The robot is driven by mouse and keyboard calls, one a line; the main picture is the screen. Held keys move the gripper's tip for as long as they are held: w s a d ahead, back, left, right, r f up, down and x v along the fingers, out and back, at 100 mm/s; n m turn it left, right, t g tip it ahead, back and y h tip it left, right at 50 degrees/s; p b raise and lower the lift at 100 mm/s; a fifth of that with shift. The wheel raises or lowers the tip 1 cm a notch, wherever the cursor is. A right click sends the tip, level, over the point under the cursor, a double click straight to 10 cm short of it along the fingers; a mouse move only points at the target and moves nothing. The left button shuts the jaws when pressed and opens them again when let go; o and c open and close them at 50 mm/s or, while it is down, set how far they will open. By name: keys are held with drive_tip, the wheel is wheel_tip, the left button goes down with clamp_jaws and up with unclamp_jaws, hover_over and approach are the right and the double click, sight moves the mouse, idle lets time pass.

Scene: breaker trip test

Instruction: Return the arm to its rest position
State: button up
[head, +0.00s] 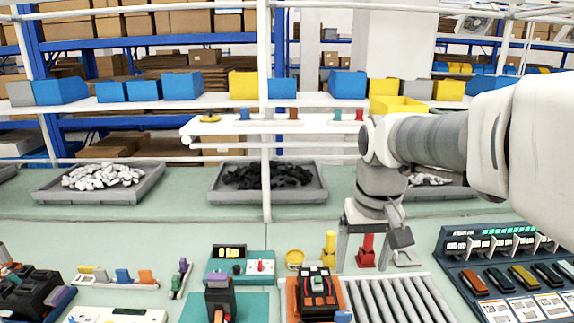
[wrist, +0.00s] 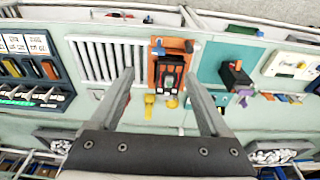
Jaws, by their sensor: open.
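My gripper (head: 372,260) hangs over the bench in the head view, pointing down, with its two fingers spread apart. In the wrist view the open fingers (wrist: 159,76) have nothing held between them. A black breaker (head: 317,283) on an orange fixture stands to the left of my gripper; it also shows in the wrist view, with its orange fixture (wrist: 159,110) between and beyond the fingers. My arm (head: 430,140) reaches in from the right. A red post (head: 366,250) shows behind and between the fingers, apart from them as far as I can tell.
A roller strip (head: 400,300) lies below my gripper. A rack of coloured modules (head: 515,265) stands at right. A teal fixture (head: 240,270) with another black device is at left. Grey trays (head: 220,197) line the back, under a shelf of bins (head: 130,106). A white upright pole (head: 265,150) crosses the view.

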drive_tip(key=s+t, duration=0.3)
drive_tip(key=s, duration=1)
drive_tip(key=shift+s+a+f+t, duration=0.15)
drive_tip(key=shift+s+f+t, duration=0.15)
drive_tip(key=shift+f+t, duration=0.15)
